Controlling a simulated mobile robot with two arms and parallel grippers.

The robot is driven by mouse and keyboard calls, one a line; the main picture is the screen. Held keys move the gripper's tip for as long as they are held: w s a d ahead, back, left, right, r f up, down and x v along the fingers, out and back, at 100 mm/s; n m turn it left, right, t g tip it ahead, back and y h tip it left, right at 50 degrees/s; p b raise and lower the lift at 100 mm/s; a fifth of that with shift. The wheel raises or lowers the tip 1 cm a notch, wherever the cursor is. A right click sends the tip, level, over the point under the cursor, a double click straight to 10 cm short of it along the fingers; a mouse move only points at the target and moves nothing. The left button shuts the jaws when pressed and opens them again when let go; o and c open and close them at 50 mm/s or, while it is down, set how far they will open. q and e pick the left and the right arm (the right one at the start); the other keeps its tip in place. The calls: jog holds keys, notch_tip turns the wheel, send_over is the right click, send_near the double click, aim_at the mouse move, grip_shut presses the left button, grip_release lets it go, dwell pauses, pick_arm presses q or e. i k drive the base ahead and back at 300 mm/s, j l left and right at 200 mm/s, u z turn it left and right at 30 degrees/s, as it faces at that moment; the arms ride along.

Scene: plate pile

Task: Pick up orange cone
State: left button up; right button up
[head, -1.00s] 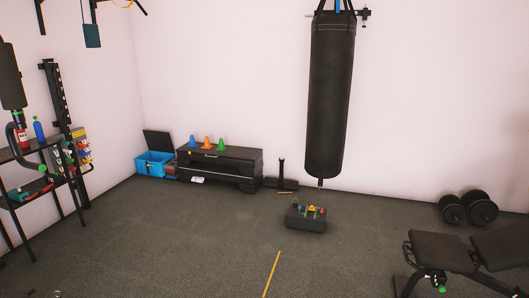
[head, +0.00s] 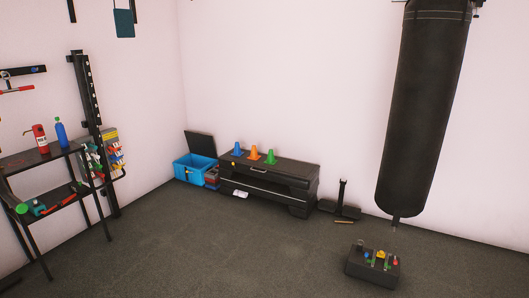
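The orange cone (head: 254,153) stands upright on top of a low black bench (head: 286,168) against the back wall. A blue cone (head: 237,149) stands to its left and a green cone (head: 271,157) to its right, with small gaps between them. The orange cone is in plain sight from tip to base. Neither of my grippers shows in the head view.
Left of the bench is an open blue bin (head: 194,168). A black shelf rack (head: 50,158) stands at the left. A punching bag (head: 425,110) hangs at the right, with a dark box (head: 372,272) on the floor below. The floor (head: 220,245) before the bench is clear.

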aim_at(253, 155)
jog(key=i, duration=2.45)
